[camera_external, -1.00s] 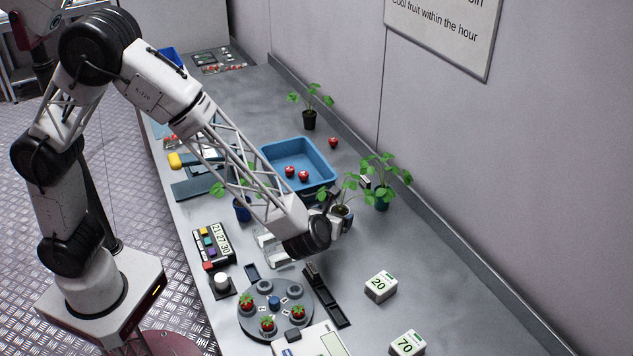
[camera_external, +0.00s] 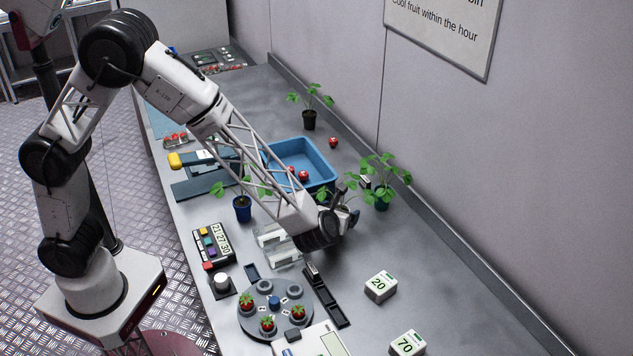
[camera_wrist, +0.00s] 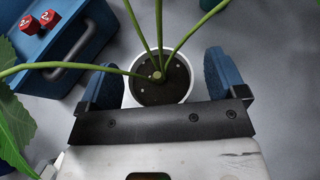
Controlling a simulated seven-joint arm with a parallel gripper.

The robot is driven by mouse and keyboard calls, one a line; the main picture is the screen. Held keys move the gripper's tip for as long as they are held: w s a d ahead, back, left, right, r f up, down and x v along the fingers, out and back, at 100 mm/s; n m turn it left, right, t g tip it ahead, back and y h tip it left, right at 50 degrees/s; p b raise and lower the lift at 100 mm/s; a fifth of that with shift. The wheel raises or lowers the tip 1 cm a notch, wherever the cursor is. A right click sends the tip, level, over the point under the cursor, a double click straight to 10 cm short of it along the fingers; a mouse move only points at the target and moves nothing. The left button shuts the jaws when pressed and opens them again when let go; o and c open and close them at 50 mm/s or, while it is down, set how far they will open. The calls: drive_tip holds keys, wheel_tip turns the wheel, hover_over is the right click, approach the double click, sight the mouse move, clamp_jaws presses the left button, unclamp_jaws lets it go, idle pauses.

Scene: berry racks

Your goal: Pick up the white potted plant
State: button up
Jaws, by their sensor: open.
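The white potted plant shows in the wrist view as a round white pot (camera_wrist: 186,82) with dark soil and green stems, seen from above. My gripper (camera_wrist: 160,80) is open, with one blue-padded finger on each side of the pot. The left finger is close to the pot's rim; I cannot tell whether either finger touches it. In the external view my gripper (camera_external: 347,213) is at the plant, right of the blue tray's near corner. The pot is mostly hidden there behind my wrist, and some leaves (camera_external: 352,182) show above it.
Other plants stand in a teal pot (camera_external: 382,202), a blue pot (camera_external: 242,210) and a black pot (camera_external: 309,121). Clear holders (camera_external: 277,245) lie left of my wrist.

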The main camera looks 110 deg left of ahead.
drive_tip(key=c, duration=1.1)
drive_tip(key=shift+o, duration=0.2)
drive_tip(key=shift+r, duration=5)
